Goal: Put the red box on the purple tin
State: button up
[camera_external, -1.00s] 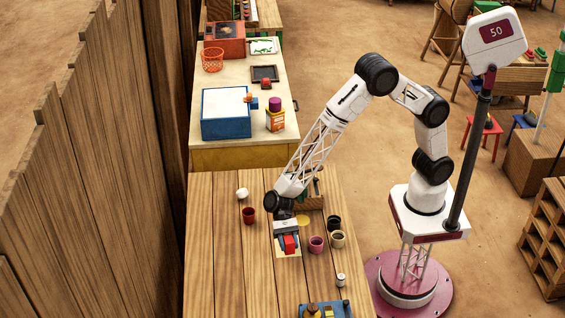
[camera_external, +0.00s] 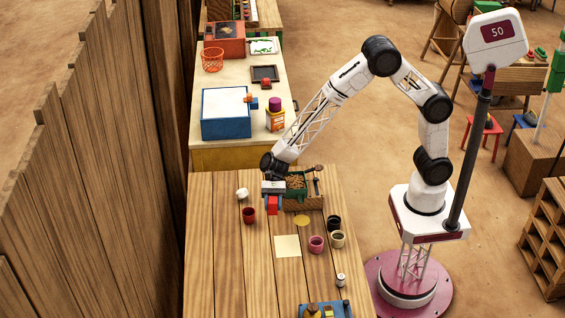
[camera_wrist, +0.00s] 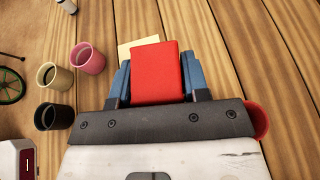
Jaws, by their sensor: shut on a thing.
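My gripper (camera_external: 272,194) is shut on the red box (camera_external: 272,206) and holds it up over the far part of the wooden table. In the wrist view the red box (camera_wrist: 155,68) sits between the two blue fingers of my gripper (camera_wrist: 157,80). The pinkish-purple tin (camera_external: 316,244) stands upright on the table, to the right of and nearer than my gripper. It also shows at the upper left of the wrist view (camera_wrist: 88,58), apart from the box, with its open top visible.
A black tin (camera_external: 334,223) and a cream tin (camera_external: 338,240) stand close beside the purple tin. A red tin (camera_external: 249,215) is left of the held box. A pale square sheet (camera_external: 288,246) lies bare. A wooden crate with a green bin (camera_external: 297,184) is beside my gripper.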

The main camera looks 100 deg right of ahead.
jog(key=s+d+r+m+t+h, duration=0.1)
jog(key=s+d+r+m+t, duration=0.3)
jog(key=d, duration=1.2)
jog(key=w+d+r+m+t+h, duration=0.15)
jog(key=d+r, duration=0.35)
jog(key=d, duration=1.1)
jog(key=s+d+r+m+t+h, duration=0.2)
jog(key=s+d+r+m+h, duration=0.1)
jog(key=s+d, duration=0.6)
jog(key=s+d+r+m+t+h, duration=0.3)
jog(key=s+d, duration=0.5)
jog(key=d, duration=0.8)
jog(key=shift+s+r+m, duration=0.35)
jog(key=shift+r, duration=0.55)
jog(key=shift+w+t, duration=0.1)
jog(key=shift+t, duration=0.15)
send_over(275, 100)
jog(key=shift+d+f+y, duration=0.1)
jog(key=shift+f+y, duration=0.15)
jog(key=shift+f, duration=0.5)
jog(key=shift+f, duration=0.1)
jog(key=shift+f, duration=1.65)
jog(key=shift+f, duration=0.15)
